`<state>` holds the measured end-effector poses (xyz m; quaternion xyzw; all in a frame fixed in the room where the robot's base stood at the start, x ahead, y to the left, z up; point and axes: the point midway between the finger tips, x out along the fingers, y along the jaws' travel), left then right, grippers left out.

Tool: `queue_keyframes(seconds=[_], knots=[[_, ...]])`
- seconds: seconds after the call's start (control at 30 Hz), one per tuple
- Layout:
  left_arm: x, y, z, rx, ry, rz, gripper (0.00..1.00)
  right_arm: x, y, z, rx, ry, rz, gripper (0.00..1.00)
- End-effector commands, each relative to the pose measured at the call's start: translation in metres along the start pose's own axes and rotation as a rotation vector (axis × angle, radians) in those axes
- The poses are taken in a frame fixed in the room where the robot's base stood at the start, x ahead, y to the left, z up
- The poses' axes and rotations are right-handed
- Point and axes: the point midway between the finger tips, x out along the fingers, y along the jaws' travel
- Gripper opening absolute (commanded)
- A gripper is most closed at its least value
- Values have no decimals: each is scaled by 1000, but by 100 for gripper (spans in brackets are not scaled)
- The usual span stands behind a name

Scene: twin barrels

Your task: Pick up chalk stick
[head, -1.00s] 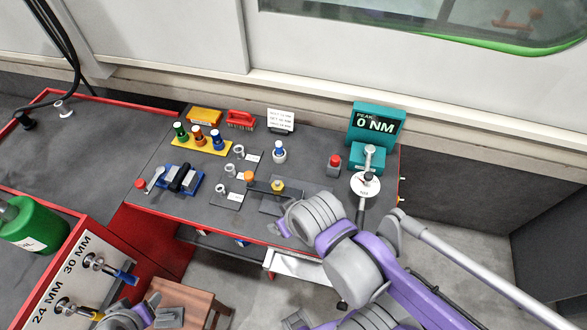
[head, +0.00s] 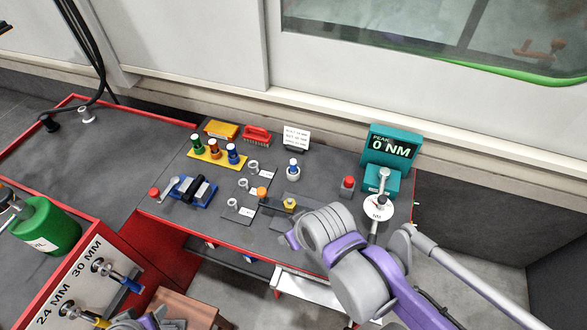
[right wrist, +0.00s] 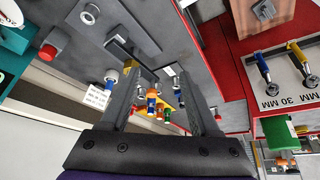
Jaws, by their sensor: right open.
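I cannot make out a chalk stick for certain in either view. Small items stand on the grey workbench (head: 325,178). My right gripper (right wrist: 157,72) is open in the right wrist view, its two dark fingers apart above the bench with nothing seen gripped. In the head view my right forearm and wrist reach over the bench's front edge and mostly hide that gripper.
A yellow rack (head: 213,160) holds three coloured bottles. A red brush (head: 256,135), white card (head: 296,138), blue tray (head: 190,195), blue-capped white bottle (head: 293,169) and red button (head: 347,184) surround clear bench patches. A teal meter (head: 389,149) stands right, a green canister (head: 50,231) left.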

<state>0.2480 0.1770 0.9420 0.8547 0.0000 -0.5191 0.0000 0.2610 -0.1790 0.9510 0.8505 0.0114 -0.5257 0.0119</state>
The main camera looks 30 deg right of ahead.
Motion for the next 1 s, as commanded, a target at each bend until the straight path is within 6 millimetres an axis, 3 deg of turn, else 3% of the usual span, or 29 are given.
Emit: queue_keyframes(seconds=[0.27, 0.6, 0.8, 1.0], knots=[[26, 0, 25, 0, -20, 0, 64, 27, 36, -76, -173, -89, -60, 62], [53, 0, 47, 0, -34, 0, 64, 95, 117, -163, -430, -112, -196, 62], [63, 0, 55, 0, -38, 0, 64, 132, 165, -188, -552, -85, -260, 62], [66, 0, 57, 0, -39, 0, 64, 148, 183, -196, -607, -66, -287, 62]])
